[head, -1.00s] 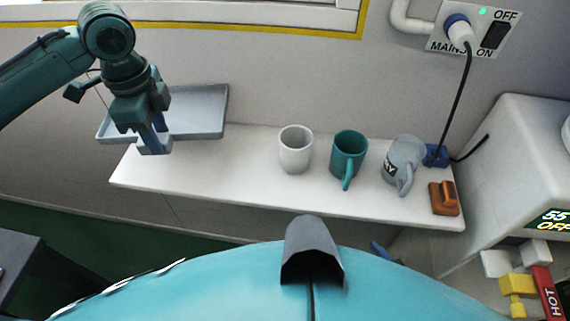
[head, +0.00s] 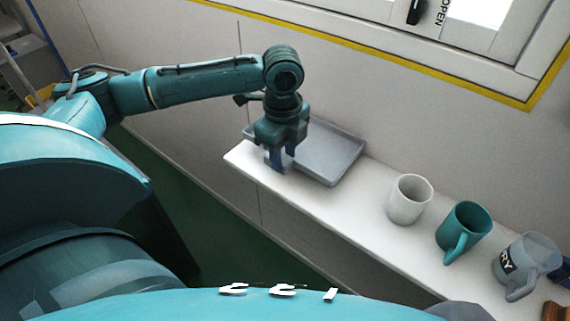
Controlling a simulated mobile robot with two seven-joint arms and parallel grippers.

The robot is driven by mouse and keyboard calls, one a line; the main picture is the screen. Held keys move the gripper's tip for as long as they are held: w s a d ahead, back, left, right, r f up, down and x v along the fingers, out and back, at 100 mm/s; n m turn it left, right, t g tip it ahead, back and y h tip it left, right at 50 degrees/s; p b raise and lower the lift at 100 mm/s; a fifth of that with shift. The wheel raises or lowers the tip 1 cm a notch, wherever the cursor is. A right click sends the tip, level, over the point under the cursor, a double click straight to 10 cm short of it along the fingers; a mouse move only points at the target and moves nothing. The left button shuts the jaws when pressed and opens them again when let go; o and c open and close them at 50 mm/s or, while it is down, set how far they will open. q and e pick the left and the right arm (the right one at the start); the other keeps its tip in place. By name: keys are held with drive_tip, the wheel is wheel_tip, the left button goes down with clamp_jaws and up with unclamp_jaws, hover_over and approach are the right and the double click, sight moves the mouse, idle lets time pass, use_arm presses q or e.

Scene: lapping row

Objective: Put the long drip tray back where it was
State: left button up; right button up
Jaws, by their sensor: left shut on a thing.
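The long drip tray (head: 335,158) is a shallow grey tray with a low rim, at the left end of the white shelf (head: 322,214) against the wall. My left gripper (head: 280,162) is shut on the tray's near left edge, pointing down. The gripper and wrist hide the tray's left part. The tray looks roughly level; I cannot tell whether it rests on the shelf or is held just above it. My right gripper is not in view.
A white mug (head: 408,201), a teal mug (head: 465,230) and a grey mug with lettering (head: 525,262) stand in a row to the tray's right. Bare shelf lies between tray and white mug. A yellow-edged window frame (head: 470,90) is above.

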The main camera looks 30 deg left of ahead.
use_arm(q)
drive_tip(key=shift+f, duration=1.75)
drive_tip(key=o, duration=1.1)
drive_tip(key=shift+f, duration=0.1)
